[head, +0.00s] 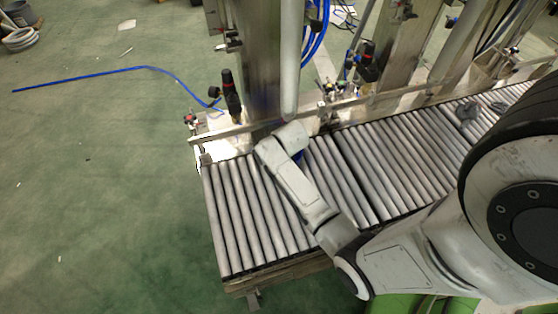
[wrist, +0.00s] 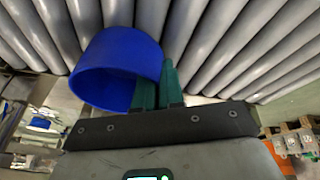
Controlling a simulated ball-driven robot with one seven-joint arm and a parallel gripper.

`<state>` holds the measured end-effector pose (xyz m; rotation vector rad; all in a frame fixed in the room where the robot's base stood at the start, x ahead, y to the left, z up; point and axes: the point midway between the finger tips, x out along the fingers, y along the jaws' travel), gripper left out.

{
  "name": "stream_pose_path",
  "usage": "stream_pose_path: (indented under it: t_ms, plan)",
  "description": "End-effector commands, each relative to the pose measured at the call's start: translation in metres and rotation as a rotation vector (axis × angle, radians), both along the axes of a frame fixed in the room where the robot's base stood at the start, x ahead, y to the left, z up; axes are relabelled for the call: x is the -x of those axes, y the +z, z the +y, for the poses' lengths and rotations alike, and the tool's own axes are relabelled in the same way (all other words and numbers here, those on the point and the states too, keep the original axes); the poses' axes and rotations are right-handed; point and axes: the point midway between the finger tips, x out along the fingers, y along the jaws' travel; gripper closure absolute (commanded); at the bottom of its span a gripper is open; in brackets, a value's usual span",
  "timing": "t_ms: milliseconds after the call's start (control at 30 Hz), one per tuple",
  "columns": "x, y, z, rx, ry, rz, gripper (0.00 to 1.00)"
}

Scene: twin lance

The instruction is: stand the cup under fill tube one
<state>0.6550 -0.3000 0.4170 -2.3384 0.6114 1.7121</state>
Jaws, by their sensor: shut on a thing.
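The cup (wrist: 95,52) is blue and open-mouthed; in the wrist view its mouth faces the camera, with the rollers behind it. My gripper (wrist: 158,82) has its green fingers shut on the cup's wall, one finger inside the rim and one outside. In the head view my gripper's end (head: 284,146) is over the rollers, and only a sliver of blue shows beside it; the rest of the cup is hidden. A pale vertical tube (head: 290,60) ends just above my gripper in that view. I cannot tell whether it is fill tube one, or whether the cup touches the rollers.
The roller conveyor (head: 240,215) runs from lower left to upper right, with a metal rail (head: 240,132) along its back. Steel uprights and black-handled valves (head: 230,95) stand behind it. A grey object (head: 467,110) lies on the rollers further right. The green floor at left is mostly clear.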

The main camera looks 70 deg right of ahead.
Motion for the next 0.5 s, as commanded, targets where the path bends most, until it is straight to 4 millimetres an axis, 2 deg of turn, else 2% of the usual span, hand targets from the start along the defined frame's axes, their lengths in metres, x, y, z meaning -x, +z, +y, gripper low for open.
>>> stream_pose_path:
  t_ms: [33, 67, 300, 500]
  plan:
    - [0.0, -0.002, 0.0, 0.0, 0.0, 0.001, 1.0]
    - [0.0001, -0.0023, 0.0, 0.0, 0.0, 0.001, 0.91]
    - [0.0001, -0.0018, 0.0001, 0.0, 0.0, 0.0, 0.68]
    - [0.0001, -0.0017, 0.0001, 0.0, 0.0, 0.0, 0.66]
